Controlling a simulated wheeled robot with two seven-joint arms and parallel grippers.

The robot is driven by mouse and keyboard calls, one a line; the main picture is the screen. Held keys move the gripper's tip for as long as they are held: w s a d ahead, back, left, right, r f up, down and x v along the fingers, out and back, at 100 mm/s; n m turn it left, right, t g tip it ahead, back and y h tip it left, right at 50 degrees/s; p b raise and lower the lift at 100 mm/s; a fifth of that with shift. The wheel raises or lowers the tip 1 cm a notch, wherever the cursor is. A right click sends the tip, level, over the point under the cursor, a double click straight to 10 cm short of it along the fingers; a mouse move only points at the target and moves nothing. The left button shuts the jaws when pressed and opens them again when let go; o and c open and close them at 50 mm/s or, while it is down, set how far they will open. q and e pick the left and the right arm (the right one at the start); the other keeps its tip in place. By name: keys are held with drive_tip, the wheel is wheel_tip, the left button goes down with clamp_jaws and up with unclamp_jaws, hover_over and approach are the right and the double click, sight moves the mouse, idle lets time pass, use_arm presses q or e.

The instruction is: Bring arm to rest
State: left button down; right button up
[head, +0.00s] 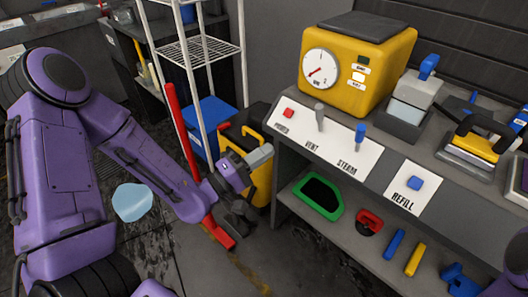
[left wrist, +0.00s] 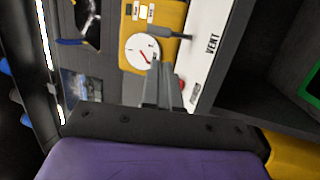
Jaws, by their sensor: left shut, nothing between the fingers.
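My left arm comes in from the left in the head view, with the elbow high and the forearm sloping down to the right. Its gripper (head: 262,155) is in front of the left end of the grey workbench (head: 285,160). In the left wrist view the grey fingers (left wrist: 162,85) are shut together with nothing between them. They point toward the yellow machine (left wrist: 165,50) and its white gauge. In the head view the yellow machine (head: 378,70) stands on the bench. My right gripper is not in view; only a purple bit of my right arm shows at the lower right.
A white control panel (head: 325,142) has a red button and levers. A green-rimmed tray (head: 317,196) lies on the lower shelf. A yellow bin (head: 260,175), white wire rack (head: 197,50) and red pole (head: 180,130) stand near the arm. A pale blue patch (head: 132,202) lies on the floor.

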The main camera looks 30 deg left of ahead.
use_arm(q)
drive_tip(key=s+a+f+m+g+y, duration=0.1)
drive_tip(key=a+f+g+y, duration=0.2)
drive_tip(key=f+y, duration=0.35)
drive_tip(key=a+f+m+g+y, duration=0.1)
drive_tip(key=a+f+g+y, duration=0.2)
drive_tip(key=f, duration=0.6)
drive_tip(key=s+a+f+m+g+y, duration=0.1)
drive_tip(key=s+f+g, duration=0.3)
drive_tip(key=s+f, duration=0.4)
drive_tip(key=s+f+m+g+y, duration=0.2)
drive_tip(key=s+f+g, duration=0.3)
drive_tip(key=s+f, duration=0.4)
drive_tip(key=s, duration=0.6)
drive_tip(key=shift+s+a+f+y, duration=0.2)
drive_tip(key=shift+s+a+y, duration=0.05)
drive_tip(key=shift+a+y, duration=0.1)
